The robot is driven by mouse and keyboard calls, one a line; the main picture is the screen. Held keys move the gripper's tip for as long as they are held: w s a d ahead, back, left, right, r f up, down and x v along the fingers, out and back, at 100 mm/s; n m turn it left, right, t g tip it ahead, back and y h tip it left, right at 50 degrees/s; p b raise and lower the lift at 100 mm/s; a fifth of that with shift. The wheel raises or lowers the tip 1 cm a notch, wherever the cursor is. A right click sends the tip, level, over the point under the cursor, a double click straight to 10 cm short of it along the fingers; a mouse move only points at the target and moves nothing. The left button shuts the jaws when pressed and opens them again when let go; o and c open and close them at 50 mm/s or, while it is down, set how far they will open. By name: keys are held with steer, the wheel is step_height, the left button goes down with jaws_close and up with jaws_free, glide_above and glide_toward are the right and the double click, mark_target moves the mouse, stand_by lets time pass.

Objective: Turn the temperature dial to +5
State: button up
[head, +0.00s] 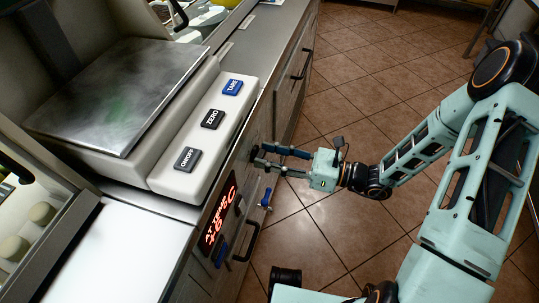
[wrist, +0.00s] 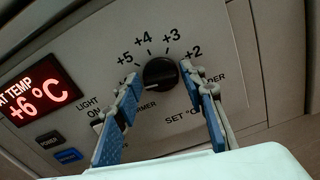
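The temperature dial (wrist: 160,74) is a round black knob on a grey panel, seen in the middle of the wrist view. Labels +5, +4, +3 and +2 run around its upper side; another label at its left is partly hidden by a finger. I cannot clearly tell where its pointer stands. My gripper (wrist: 159,78) is open, with one blue-padded finger on each side of the dial; contact cannot be made out. In the head view my gripper (head: 257,156) reaches the counter front. The red display (wrist: 39,91) reads +6 °C.
A POWER button (wrist: 50,139) and a blue button (wrist: 68,155) sit below the display. A scale with ON/OFF, ZERO and TARE keys (head: 211,119) stands on the counter above. A small blue-handled tap (head: 266,199) juts out below my gripper. The tiled floor (head: 345,75) is open.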

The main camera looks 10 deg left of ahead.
steer(key=c, duration=0.8)
steer(key=shift+r+m+p, duration=0.1)
steer(key=shift+m+p, duration=0.3)
steer(key=shift+p, duration=0.1)
steer(key=m+p, duration=0.2)
steer(key=p, duration=0.1)
steer(key=shift+r+m, duration=0.1)
steer(key=shift+m, duration=0.2)
steer(key=shift+w+f+m+p, duration=0.1)
steer(key=shift+f+m+p, duration=0.05)
steer(key=shift+m+p, duration=0.85)
steer(key=shift+f+m+p, duration=0.1)
steer(key=shift+m+p, duration=0.55)
steer(key=shift+m, duration=0.55)
steer(key=o, duration=1.2)
